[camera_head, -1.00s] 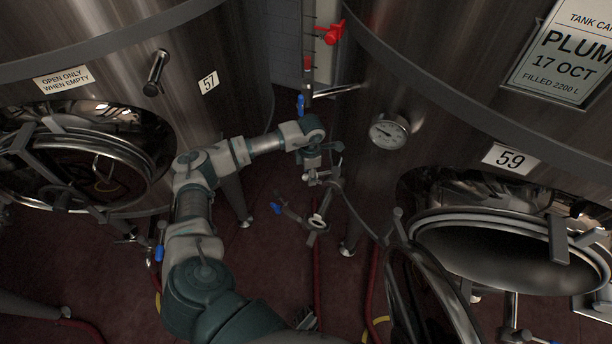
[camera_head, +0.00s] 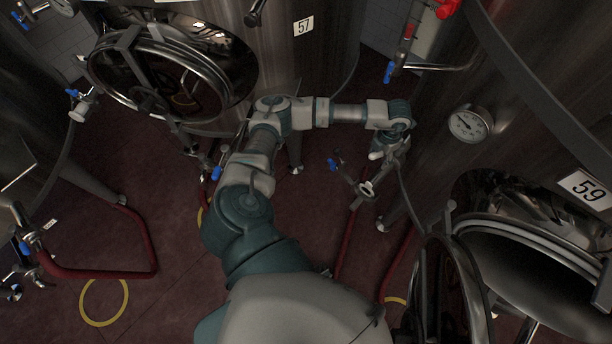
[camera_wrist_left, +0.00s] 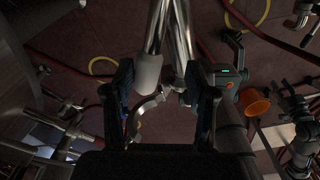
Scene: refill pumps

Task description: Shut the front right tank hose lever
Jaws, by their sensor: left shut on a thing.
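Tank 59 (camera_head: 440,100) is the steel tank at right in the head view, with an open round hatch. My left gripper (camera_head: 384,153) is at its lower left side, partly hidden by my wrist. Just below it a hose valve with a blue lever (camera_head: 333,165) and a round fitting (camera_head: 367,189) stands out over the floor. In the left wrist view my left gripper (camera_wrist_left: 163,100) is shut on a bent metal part (camera_wrist_left: 147,107) below two steel tubes. Whether this part is the hose lever is hard to tell.
Tank 57 (camera_head: 330,60) stands behind my left arm, its hatch open. The open hatch door (camera_head: 440,290) of tank 59 is near my arm. Red hoses (camera_head: 100,272) and a yellow ring (camera_head: 104,302) lie on the floor. A gauge (camera_head: 470,124) sticks out of tank 59.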

